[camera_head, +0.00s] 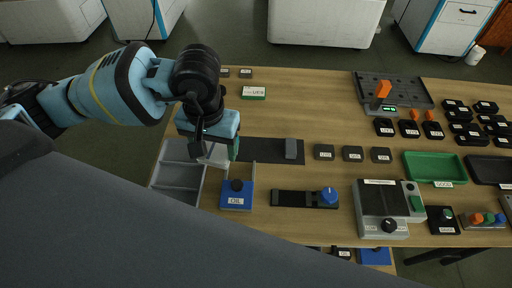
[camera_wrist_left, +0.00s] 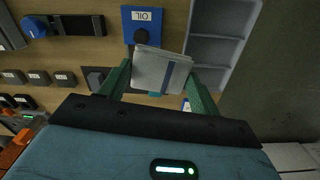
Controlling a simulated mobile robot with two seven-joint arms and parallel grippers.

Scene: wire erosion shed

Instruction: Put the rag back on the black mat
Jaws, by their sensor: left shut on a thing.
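The black mat (camera_head: 262,151) lies on the table just right of the gripper. Its left end is hidden behind the gripper. A small grey block (camera_head: 291,149) stands at the mat's right end. My right gripper is not in view.
A grey compartment tray (camera_head: 180,177) lies below and left of the gripper. A blue OIL box (camera_head: 236,200) with a black knob stands in front of the mat.

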